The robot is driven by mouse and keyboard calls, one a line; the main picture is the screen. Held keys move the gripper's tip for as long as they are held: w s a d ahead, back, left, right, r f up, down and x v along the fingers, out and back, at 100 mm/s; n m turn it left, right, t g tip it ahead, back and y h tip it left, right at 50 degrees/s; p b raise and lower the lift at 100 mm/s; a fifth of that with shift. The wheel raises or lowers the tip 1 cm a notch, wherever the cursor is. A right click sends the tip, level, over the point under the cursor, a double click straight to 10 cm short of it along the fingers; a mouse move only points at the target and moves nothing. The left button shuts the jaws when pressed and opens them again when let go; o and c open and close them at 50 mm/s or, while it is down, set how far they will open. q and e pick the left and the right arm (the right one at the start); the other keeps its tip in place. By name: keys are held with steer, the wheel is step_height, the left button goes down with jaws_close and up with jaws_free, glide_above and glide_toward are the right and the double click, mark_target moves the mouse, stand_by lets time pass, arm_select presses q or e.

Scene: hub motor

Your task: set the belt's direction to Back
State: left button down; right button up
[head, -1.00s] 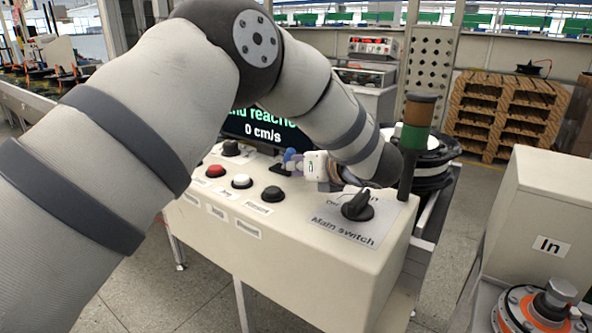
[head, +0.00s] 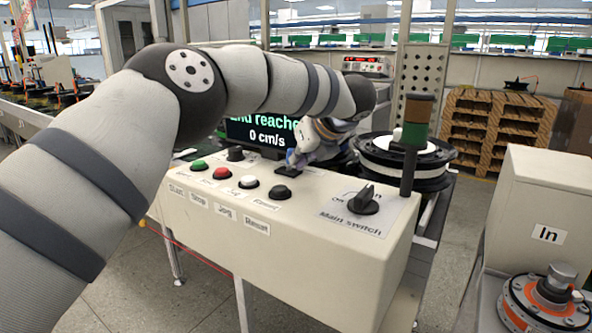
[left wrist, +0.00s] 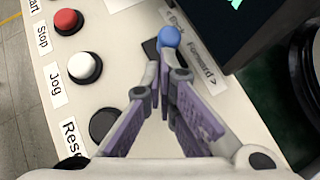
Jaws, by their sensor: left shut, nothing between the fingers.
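The direction switch is a small lever with a blue ball (left wrist: 169,38) on a black base, beside a label reading "Back" and "Forward >" (left wrist: 200,62). The blue ball (head: 291,157) also shows in the head view, at the back of the control box. My left gripper (left wrist: 164,70) is shut and empty, its fingertips right beside the lever just below the ball in the wrist view. I cannot tell whether they touch it or which way the lever is set. My left gripper (head: 298,157) reaches down from above. My right gripper is not in view.
The control box (head: 270,240) carries green, red, white and black buttons, a black knob (head: 235,153) and the main switch (head: 363,200). The screen (head: 260,132) behind shows "0 cm/s". A signal tower (head: 414,130) stands at the box's right end.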

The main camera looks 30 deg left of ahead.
mark_target(287, 158)
arm_select(q)
steer(key=shift+s+a+h, duration=0.1)
steer(key=shift+a+h, duration=0.3)
steer(key=shift+h, duration=0.2)
steer(key=shift+a+r+h, duration=0.25)
steer(key=shift+h, duration=0.15)
steer(key=shift+w+a+n+g+h, duration=0.25)
steer(key=shift+w+n+g+h, duration=0.05)
steer(key=shift+h, duration=0.3)
steer(key=shift+r, duration=0.15)
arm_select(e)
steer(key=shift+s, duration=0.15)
arm_select(q)
steer(key=shift+r, duration=0.2)
steer(key=shift+r, duration=0.65)
